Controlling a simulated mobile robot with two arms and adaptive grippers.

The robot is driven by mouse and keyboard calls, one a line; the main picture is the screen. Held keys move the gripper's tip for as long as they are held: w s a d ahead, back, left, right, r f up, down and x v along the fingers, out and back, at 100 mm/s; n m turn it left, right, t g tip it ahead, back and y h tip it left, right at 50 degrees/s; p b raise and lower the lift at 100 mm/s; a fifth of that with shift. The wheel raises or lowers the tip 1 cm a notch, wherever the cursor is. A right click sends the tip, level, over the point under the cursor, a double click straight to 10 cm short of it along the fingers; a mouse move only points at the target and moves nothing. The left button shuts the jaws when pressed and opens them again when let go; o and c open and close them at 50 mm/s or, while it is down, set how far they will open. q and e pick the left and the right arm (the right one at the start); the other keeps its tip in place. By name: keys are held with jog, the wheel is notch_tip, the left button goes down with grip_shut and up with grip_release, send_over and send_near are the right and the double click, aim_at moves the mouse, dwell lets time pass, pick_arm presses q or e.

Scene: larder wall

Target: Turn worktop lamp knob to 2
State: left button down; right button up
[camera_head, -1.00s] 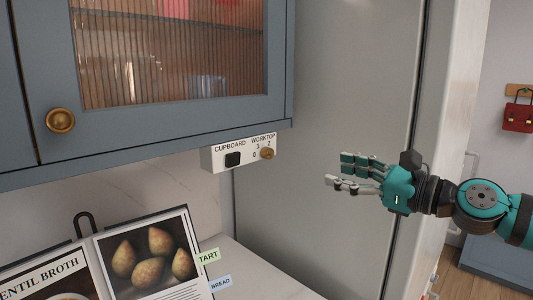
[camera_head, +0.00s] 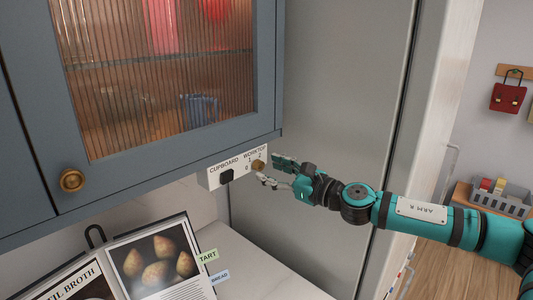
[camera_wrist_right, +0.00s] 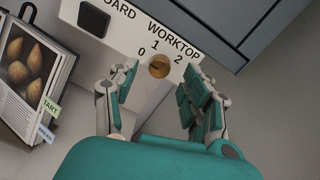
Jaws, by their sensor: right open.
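The worktop lamp knob (camera_head: 258,165) is a round brass knob on a white switch panel (camera_head: 213,181) under the wall cupboard. In the right wrist view the knob (camera_wrist_right: 159,66) sits below the marks 0, 1 and 2 and the word WORKTOP. I cannot tell which mark it points to. My right gripper (camera_head: 270,172) is open, with its fingertips close to the knob. In the right wrist view the open fingers (camera_wrist_right: 155,93) stand to either side of the knob, and contact does not show. My left gripper is not in view.
A black cupboard switch (camera_head: 226,176) is on the panel left of the knob. The blue cupboard (camera_head: 180,160) hangs just above. An open recipe book (camera_head: 155,262) with TART and BREAD tabs stands below left. A tall grey panel (camera_head: 340,100) rises behind my right arm.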

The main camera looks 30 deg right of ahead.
jog(key=shift+x, duration=1.1)
grip_shut()
